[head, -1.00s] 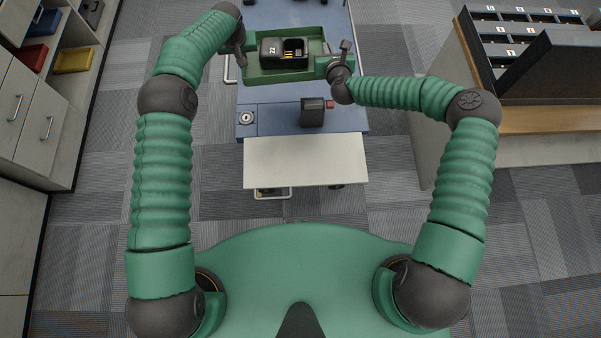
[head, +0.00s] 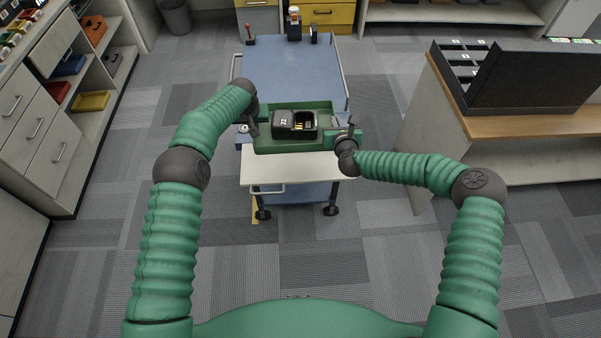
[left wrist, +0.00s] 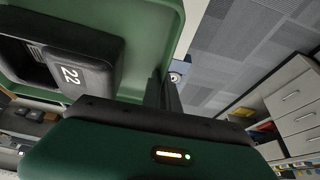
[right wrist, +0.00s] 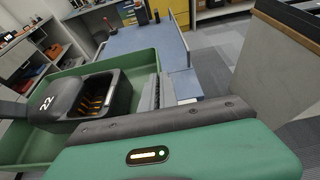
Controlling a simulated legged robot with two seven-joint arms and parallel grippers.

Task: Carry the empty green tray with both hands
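The green tray (head: 290,147) is held level between my two grippers, over the near end of the cart. It is not empty: a black unit marked 22 (head: 284,122) sits in it, with an open pocket showing yellowish parts inside. My left gripper (head: 253,124) is shut on the tray's left side wall; the tray fills the upper left of the left wrist view (left wrist: 150,35). My right gripper (head: 344,139) is shut on the right side wall; tray and unit also show in the right wrist view (right wrist: 30,150). The fingertips are partly hidden by the wall.
The cart has a blue top (head: 295,75) and a pale front shelf (head: 290,172), both beneath or beyond the tray. A wooden counter with a black sorter (head: 530,80) stands at right. Drawers and shelves (head: 40,120) line the left. The carpet (head: 300,250) before me is clear.

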